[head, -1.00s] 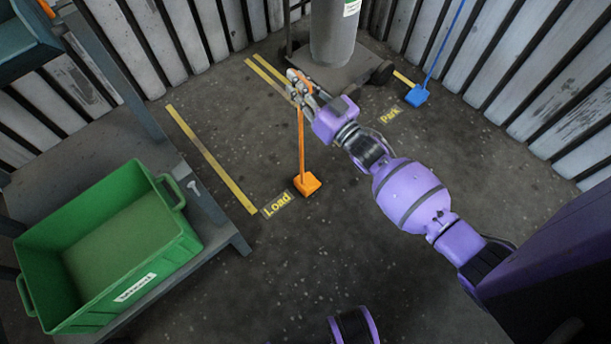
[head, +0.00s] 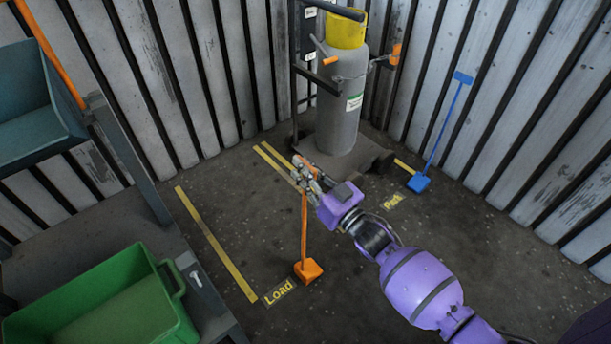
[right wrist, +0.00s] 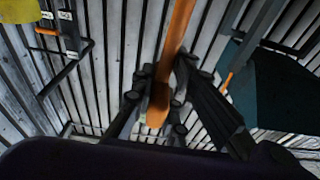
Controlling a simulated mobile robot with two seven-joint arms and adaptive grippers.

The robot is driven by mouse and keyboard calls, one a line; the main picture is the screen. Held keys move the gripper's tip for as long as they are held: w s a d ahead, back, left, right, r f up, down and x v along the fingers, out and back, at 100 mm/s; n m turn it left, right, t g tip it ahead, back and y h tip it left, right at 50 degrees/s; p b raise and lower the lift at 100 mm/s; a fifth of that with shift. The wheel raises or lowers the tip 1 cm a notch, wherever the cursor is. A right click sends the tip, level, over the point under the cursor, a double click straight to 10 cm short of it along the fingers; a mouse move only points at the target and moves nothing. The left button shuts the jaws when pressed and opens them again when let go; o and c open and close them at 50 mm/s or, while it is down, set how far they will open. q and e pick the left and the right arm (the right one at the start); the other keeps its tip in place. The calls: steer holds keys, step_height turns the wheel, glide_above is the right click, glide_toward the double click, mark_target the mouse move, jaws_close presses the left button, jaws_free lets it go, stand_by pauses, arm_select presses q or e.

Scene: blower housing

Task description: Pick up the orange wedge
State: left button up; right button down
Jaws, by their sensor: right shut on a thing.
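The orange wedge (head: 308,271) is a small block with a long upright orange handle, beside the yellow "Load" marking in the head view. I cannot tell whether its block touches the floor. My right gripper (head: 306,180) is shut on the upper part of the handle. In the right wrist view the orange handle (right wrist: 178,35) runs between the fingers of the right gripper (right wrist: 160,92); the block is not seen there. My left gripper is not in view.
A grey cylinder with a yellow top (head: 338,110) stands on a cart behind my right gripper. A blue wedge (head: 419,183) with a long handle is at the right wall by "Park". A green crate (head: 165,310) sits on a grey platform at lower left. Floor around the orange wedge is clear.

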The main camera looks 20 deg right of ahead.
steer(key=s+d+r+p, duration=0.1)
steer(key=s+r+p, duration=0.3)
steer(key=s+r, duration=0.6)
steer(key=s, duration=0.4)
steer(key=shift+d+r, duration=0.2)
